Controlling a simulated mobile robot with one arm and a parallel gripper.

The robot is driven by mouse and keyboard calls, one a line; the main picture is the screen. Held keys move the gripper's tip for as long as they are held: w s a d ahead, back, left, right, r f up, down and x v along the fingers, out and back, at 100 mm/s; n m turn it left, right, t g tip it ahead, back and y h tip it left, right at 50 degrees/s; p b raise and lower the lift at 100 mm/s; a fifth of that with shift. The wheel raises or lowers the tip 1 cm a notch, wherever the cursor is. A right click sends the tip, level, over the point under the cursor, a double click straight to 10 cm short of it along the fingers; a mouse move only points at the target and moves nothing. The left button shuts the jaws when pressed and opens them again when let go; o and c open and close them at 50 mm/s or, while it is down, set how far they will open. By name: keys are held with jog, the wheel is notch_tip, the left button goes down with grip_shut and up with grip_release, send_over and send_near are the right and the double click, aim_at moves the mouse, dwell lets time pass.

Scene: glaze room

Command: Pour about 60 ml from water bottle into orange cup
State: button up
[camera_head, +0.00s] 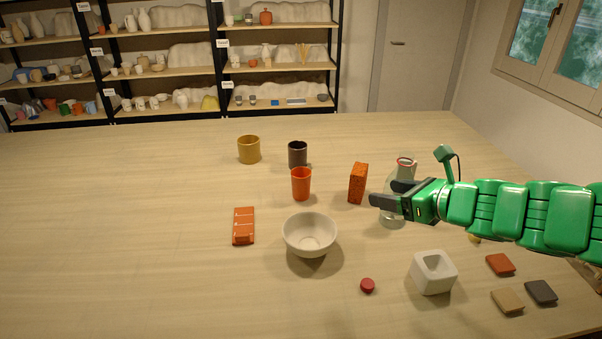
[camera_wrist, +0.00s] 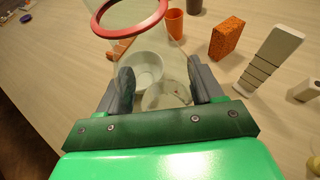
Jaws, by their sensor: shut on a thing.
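The water bottle is a clear vessel with a red-orange rim (camera_head: 406,163). My gripper (camera_head: 384,193) is shut on it, at the right of the head view. In the wrist view the bottle's red rim (camera_wrist: 133,30) is at the top, and its clear body sits between my two fingers (camera_wrist: 160,87). I cannot tell the water level, or whether its base touches the table. The orange cup (camera_head: 301,184) stands upright on the table, left of the bottle and apart from it; it also shows at the top of the wrist view (camera_wrist: 174,24). Its inside is not clearly visible.
A white bowl (camera_head: 309,236) stands in front of the orange cup. A dark cup (camera_head: 297,153) is close behind it, and a mustard cup (camera_head: 249,150) is back left. A speckled orange block (camera_head: 357,183) stands between cup and bottle. A white hollow cube (camera_head: 433,272) is front right.

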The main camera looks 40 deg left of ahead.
jog(key=w+a, duration=0.4)
jog(key=a, duration=0.5)
jog(key=w+a, duration=0.4)
jog(key=a, duration=0.4)
jog(key=s+a, duration=0.3)
jog(key=a, duration=0.8)
jog(key=s+a, duration=0.3)
jog(key=a, duration=0.7)
jog(key=shift+n+g, duration=0.3)
jog(key=shift+g, duration=0.1)
notch_tip(320, 180, down, 16)
jog(key=shift+a+r, duration=0.1)
jog(key=shift+r, duration=0.05)
jog(key=shift+w, duration=0.1)
